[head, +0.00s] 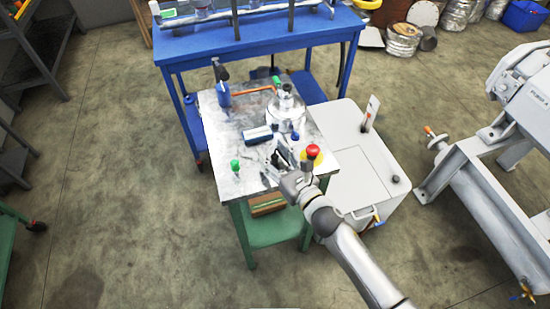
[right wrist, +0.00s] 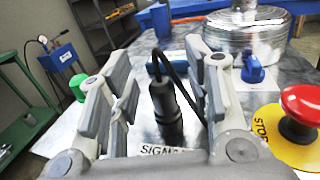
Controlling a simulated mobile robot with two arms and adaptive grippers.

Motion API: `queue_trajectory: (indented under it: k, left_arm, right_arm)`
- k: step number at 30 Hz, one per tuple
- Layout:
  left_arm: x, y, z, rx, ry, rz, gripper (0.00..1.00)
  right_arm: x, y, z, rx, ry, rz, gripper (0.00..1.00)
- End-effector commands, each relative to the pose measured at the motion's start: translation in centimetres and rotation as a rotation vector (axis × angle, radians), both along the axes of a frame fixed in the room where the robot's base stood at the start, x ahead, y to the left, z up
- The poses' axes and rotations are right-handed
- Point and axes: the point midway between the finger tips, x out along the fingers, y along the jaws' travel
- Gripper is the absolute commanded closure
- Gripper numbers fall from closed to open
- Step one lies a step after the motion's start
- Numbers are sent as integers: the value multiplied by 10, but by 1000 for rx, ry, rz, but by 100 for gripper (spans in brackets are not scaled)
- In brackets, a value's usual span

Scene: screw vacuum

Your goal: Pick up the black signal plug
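The black signal plug (right wrist: 168,112) stands upright on the metal table top in the right wrist view, with a black cable looping from its top to the right. A white label with partly hidden letters lies at its near side. My right gripper (right wrist: 164,90) is open, with one finger on each side of the plug and gaps visible between. In the head view my right gripper (head: 281,159) is over the front part of the table and largely hides the plug. My left gripper is not in view.
A red stop button (head: 313,151) on a yellow disc stands close right of my gripper. A green knob (head: 235,165) is to the left. A blue knob (right wrist: 252,70) and a silver round vessel (head: 286,110) stand behind. A white cabinet (head: 350,190) adjoins the table (head: 215,125).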

Motion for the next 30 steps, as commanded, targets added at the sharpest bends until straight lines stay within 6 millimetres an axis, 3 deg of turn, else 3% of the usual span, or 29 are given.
queue_trajectory:
  k: [2, 9, 22, 28, 30]
  left_arm:
    - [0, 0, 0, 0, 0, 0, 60]
    - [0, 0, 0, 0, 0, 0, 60]
    - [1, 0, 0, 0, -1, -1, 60]
    - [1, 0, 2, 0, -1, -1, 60]
    - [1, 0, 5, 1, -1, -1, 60]
  right_arm:
    - [0, 0, 0, 0, 0, 0, 66]
    - [0, 0, 0, 0, 0, 0, 97]
    - [0, -1, 5, -2, -1, 0, 98]
    - [0, 0, 32, -4, -7, 3, 98]
    - [-10, 1, 43, -3, -3, 3, 98]
